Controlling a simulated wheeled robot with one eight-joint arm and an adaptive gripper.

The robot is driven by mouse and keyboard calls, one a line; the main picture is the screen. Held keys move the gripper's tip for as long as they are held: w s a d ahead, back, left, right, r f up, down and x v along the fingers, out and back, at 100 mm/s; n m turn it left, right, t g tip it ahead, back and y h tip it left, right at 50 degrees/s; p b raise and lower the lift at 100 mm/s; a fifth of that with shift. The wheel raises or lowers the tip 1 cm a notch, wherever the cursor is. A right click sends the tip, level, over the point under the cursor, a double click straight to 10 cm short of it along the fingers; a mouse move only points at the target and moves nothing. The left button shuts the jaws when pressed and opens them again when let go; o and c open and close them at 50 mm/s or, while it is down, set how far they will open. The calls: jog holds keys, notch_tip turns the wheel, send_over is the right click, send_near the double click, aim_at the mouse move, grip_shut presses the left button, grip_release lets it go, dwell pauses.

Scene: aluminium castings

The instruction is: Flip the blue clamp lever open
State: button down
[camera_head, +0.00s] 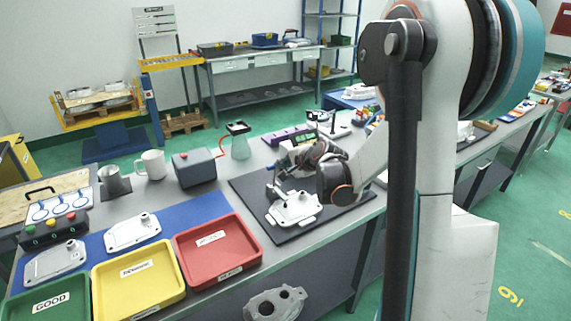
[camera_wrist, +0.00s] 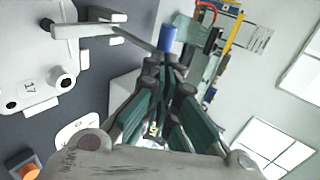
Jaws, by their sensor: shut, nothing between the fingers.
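The blue clamp lever's grip (camera_wrist: 168,38) shows in the wrist view just beyond my fingertips, at the end of a thin metal arm. In the head view it is a small blue spot (camera_head: 269,168), largely hidden by my gripper. My gripper (camera_wrist: 168,72) is shut and empty, its tips close to the blue grip; I cannot tell whether they touch. In the head view my gripper (camera_head: 284,163) is over the black mat's far part. A pale casting (camera_wrist: 30,60) lies beside the clamp; it also shows in the head view (camera_head: 295,207).
The black mat (camera_head: 262,222) bears the casting and fixture. Red (camera_head: 258,247), yellow (camera_head: 97,296) and green trays stand to the left. A grey box (camera_head: 195,168), white mug (camera_head: 152,164) and flask (camera_head: 239,145) stand behind. An orange button (camera_wrist: 24,168) shows in the wrist view.

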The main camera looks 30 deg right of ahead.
jog(key=shift+w+r, duration=0.2)
jog(key=shift+w, duration=0.05)
jog(key=w+f+g+p, duration=0.2)
jog(key=w+g+p, duration=0.1)
jog(key=w+g, duration=0.2)
jog(key=w+f+g+p, duration=0.2)
jog(key=w+g+p, duration=0.2)
jog(key=w, duration=0.6)
jog(key=shift+a+f+g, duration=0.3)
jog(key=shift+f+g, duration=0.1)
jog(key=shift+g, duration=0.4)
jog(key=shift+w, duration=0.1)
notch_tip(320, 180, up, 14)
jog(key=w+p, duration=0.2)
jog(key=p, duration=0.2)
jog(key=shift+w+f, duration=0.2)
jog(key=shift+w, duration=0.15)
